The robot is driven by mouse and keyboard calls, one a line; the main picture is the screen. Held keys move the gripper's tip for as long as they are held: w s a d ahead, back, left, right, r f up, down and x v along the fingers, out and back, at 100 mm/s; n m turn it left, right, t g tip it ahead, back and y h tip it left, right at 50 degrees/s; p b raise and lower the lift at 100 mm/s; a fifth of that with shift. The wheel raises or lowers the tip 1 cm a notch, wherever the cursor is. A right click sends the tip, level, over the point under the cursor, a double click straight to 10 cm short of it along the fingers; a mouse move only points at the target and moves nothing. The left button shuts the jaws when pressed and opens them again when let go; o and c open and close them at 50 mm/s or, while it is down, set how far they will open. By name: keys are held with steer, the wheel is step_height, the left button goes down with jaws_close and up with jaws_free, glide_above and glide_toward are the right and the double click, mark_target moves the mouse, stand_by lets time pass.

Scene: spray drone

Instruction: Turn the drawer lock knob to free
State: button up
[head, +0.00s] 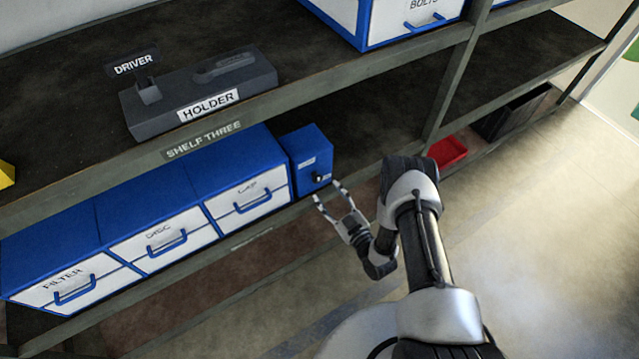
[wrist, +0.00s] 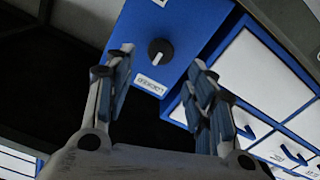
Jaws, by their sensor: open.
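The lock knob (head: 318,177) is a small black dial on the front of a blue box (head: 305,147) at the right end of the drawer row. In the wrist view the black knob (wrist: 160,52) carries a white mark that points toward a white label (wrist: 151,87), which seems to read LOCKED. A second label sits on the knob's opposite side, at the top edge. My gripper (head: 327,190) is open in front of the box. In the wrist view its fingers (wrist: 158,78) are spread to either side, short of the knob, with nothing between them.
Blue-and-white drawers LAP (head: 248,194), DISC (head: 165,243) and FILTER (head: 72,283) stand left of the box. The shelf above holds a grey driver holder (head: 200,92). A shelf post (head: 452,85) and a red bin (head: 447,152) are to the right.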

mark_target(318, 180)
steer(key=b+x, duration=0.1)
steer(key=x, duration=0.5)
steer(key=shift+w+a, duration=0.2)
steer(key=shift+w, duration=0.05)
steer(key=c, duration=1.1)
